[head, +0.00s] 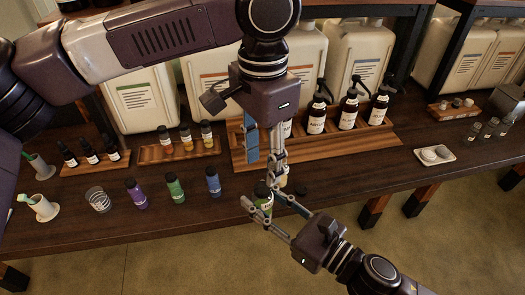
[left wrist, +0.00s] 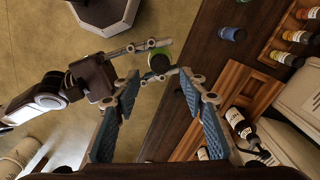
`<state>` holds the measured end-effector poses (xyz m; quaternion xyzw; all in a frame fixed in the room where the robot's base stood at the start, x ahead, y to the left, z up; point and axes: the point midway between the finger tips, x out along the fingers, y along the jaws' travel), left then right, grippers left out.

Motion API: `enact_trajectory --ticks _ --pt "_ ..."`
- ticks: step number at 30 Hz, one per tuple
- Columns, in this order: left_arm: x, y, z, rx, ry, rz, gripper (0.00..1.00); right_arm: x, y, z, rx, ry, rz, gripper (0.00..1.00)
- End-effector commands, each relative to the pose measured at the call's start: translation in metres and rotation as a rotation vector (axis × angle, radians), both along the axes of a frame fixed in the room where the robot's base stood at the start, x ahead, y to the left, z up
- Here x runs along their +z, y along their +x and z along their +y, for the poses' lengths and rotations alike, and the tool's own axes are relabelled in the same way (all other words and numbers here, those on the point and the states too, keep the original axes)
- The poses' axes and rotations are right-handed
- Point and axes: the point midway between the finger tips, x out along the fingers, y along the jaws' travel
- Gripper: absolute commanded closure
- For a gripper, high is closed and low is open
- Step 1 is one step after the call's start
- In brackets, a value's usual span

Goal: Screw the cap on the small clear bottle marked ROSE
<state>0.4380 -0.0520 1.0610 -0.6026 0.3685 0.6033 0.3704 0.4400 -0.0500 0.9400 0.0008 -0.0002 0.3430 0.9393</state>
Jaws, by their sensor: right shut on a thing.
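A small bottle with a green label (head: 264,203) is held near the table's front edge, with a dark top. I cannot read its label or tell whether a cap is seated; it also shows in the left wrist view (left wrist: 158,60). My right gripper (head: 266,208) is shut on this bottle from the front. My left gripper (head: 277,180) points down just above and behind it; in the left wrist view its blue-padded fingers (left wrist: 158,73) are apart, with the bottle beyond their tips. A small dark round thing (head: 302,192) lies right of the bottle. I cannot make out the word ROSE anywhere.
Purple (head: 136,194), green (head: 175,187) and blue (head: 213,181) bottles and a clear jar (head: 98,199) stand left. Dark pump bottles stand in a wooden tray (head: 375,145) behind. A white dish (head: 435,155) and small dark-capped bottles (head: 488,130) are right. Large canisters (head: 358,60) line the back.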

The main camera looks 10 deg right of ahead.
Motion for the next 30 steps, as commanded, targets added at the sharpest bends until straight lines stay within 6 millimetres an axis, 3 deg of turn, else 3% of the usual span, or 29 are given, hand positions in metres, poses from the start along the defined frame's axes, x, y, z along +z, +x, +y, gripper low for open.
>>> enact_trajectory --ticks 10,23,30 --pt "-0.051 0.000 0.001 0.000 0.002 0.001 0.61 0.001 0.000 0.000 0.000 0.001 -0.001 1.00" --pt "-0.062 0.000 0.001 0.000 0.000 -0.001 0.61 0.001 0.000 0.000 0.000 0.001 -0.001 1.00" --pt "-0.061 0.000 0.000 0.000 0.000 -0.001 0.85 0.001 0.000 0.000 0.000 0.001 -0.001 1.00"
